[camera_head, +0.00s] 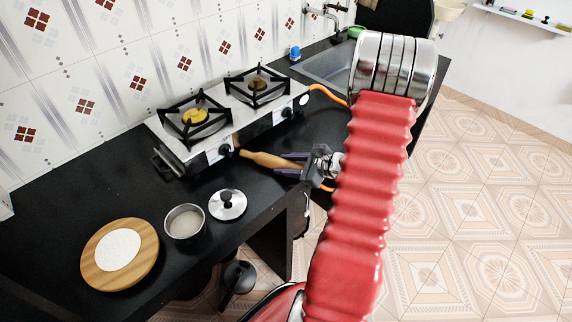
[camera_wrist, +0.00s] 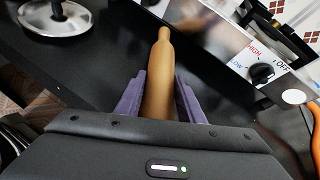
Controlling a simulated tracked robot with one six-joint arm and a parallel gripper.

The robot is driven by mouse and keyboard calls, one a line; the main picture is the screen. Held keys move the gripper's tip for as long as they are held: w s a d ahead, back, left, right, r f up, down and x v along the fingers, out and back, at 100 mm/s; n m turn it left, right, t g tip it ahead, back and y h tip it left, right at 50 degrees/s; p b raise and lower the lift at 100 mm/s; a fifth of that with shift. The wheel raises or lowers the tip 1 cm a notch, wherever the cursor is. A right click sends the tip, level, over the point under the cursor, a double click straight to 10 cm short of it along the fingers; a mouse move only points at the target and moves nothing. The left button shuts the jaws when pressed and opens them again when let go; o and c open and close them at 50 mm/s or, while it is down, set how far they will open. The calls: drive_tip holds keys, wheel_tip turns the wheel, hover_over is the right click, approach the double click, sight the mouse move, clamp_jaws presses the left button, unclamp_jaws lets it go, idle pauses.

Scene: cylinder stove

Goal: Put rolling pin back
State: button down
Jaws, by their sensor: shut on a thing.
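The wooden rolling pin (camera_head: 264,158) is in my gripper (camera_head: 297,164) in the head view, just in front of the stove's front panel and over the black counter. In the wrist view the rolling pin (camera_wrist: 160,85) lies between the two purple fingers of my gripper (camera_wrist: 158,97), pointing away from the palm. The gripper is shut on it. Its near end is hidden by the gripper. A round wooden board (camera_head: 96,262) with flat white dough (camera_head: 118,250) on it lies at the counter's left front.
A small steel pot (camera_head: 185,222) and a lid (camera_head: 228,205) stand between the board and the rolling pin. The two-burner stove (camera_head: 215,130) is close behind the pin. An orange hose (camera_head: 328,95) runs to the right of the stove. A sink (camera_head: 325,68) is farther back.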

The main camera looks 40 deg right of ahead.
drive_tip(key=c, duration=1.5)
unclamp_jaws()
drive_tip(key=v, duration=1.2)
drive_tip(key=shift+r, duration=0.1)
